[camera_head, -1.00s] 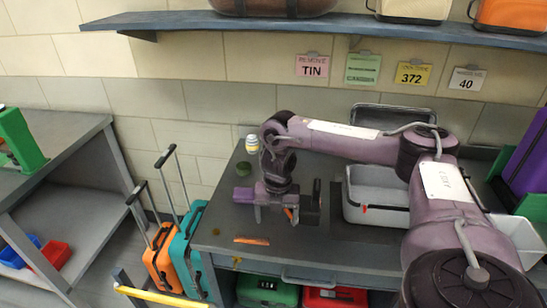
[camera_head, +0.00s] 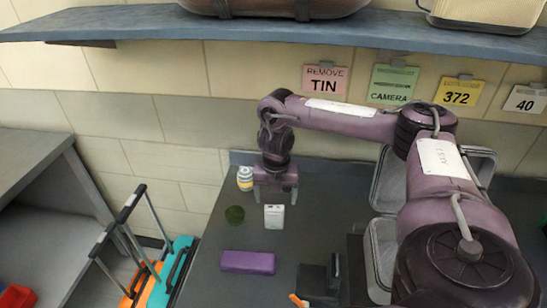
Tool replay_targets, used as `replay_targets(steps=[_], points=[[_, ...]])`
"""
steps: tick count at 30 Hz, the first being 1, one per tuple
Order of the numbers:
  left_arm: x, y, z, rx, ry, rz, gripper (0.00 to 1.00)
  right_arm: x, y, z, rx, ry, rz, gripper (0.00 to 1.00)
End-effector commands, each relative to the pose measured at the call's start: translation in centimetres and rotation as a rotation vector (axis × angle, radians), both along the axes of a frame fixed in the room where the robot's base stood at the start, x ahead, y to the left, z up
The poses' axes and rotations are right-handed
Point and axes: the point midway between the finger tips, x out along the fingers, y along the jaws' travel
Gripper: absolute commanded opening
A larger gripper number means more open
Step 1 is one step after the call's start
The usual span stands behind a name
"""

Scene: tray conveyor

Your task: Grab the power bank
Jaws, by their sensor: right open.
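A small white block with a grey top (camera_head: 274,217), which looks like the power bank, stands upright on the dark grey table (camera_head: 215,285). My right gripper (camera_head: 275,197) points down just behind it in the picture. Its two fingers are spread apart, with nothing visibly held between them. Whether the fingers touch the block cannot be told. My left gripper is out of view.
A purple box (camera_head: 247,262) and a black object (camera_head: 318,281) lie nearer. Grey bins (camera_head: 381,250) stand right. A shelf (camera_head: 150,24) runs above.

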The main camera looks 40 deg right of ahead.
Motion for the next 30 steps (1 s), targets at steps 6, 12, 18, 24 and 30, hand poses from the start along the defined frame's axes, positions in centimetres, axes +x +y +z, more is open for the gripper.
replay_targets(steps=[6,12,18,24,30], points=[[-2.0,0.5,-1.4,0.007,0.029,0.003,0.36,0.0,0.1,-2.7,0.000,0.004,-0.001,0.78],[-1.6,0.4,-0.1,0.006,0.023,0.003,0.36,0.2,0.4,-5.4,-0.001,0.006,0.001,0.78],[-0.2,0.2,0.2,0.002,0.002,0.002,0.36,0.2,0.3,-7.2,-0.001,0.002,-0.001,0.78],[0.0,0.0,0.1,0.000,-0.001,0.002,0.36,0.3,0.3,-7.2,0.000,0.001,0.000,0.78],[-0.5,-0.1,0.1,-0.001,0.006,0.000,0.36,0.3,0.3,-7.2,0.000,0.001,0.000,0.52]])
